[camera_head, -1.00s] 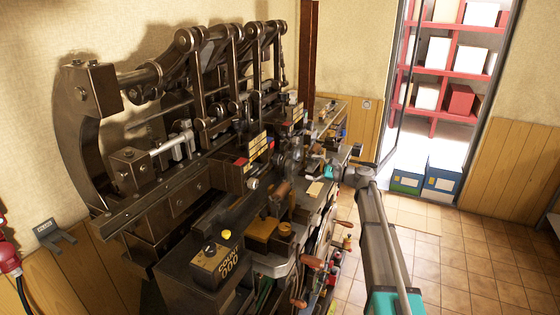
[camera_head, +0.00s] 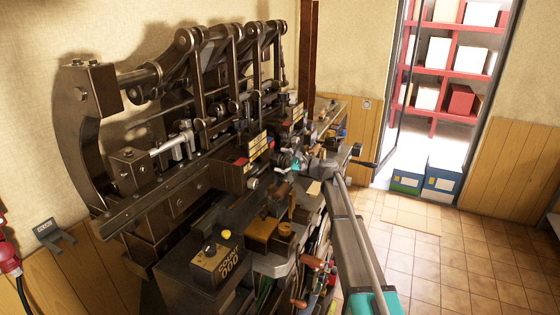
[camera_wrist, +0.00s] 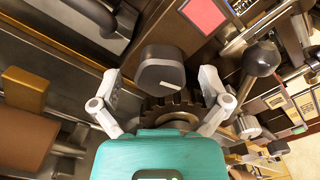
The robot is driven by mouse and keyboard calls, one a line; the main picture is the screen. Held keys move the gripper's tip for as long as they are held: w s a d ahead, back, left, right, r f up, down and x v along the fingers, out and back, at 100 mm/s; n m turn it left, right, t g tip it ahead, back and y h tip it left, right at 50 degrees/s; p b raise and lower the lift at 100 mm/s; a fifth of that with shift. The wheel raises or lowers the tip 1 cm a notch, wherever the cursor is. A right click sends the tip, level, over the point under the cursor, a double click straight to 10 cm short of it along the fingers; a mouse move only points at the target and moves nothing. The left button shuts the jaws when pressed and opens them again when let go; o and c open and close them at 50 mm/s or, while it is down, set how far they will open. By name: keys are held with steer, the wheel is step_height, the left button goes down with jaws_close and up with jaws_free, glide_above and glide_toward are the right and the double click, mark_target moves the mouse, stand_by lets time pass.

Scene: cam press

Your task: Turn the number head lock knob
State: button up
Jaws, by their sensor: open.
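A dark, rounded knob with a short white mark (camera_wrist: 160,72) sits in the upper middle of the wrist view; it looks like the number head lock knob, but I read no label on it. My gripper (camera_wrist: 159,78) is open, with one pale finger on each side of the knob and gaps between. I see no contact, and cannot tell how far the fingertips are from it in depth. In the head view my gripper (camera_head: 287,161) is at the press, in front of the number heads. The knob cannot be made out there.
A dark toothed wheel (camera_wrist: 172,108) lies just below the knob. A ball-ended lever (camera_wrist: 262,60) stands to the right. The press (camera_head: 170,200) fills the left of the head view, with a counter box (camera_head: 215,262) in front. Tiled floor (camera_head: 450,260) is clear at right.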

steer(key=shift+a, duration=0.2)
steer(key=c, duration=1.1)
steer(key=shift+c, duration=0.2)
steer(key=shift+n, duration=0.7)
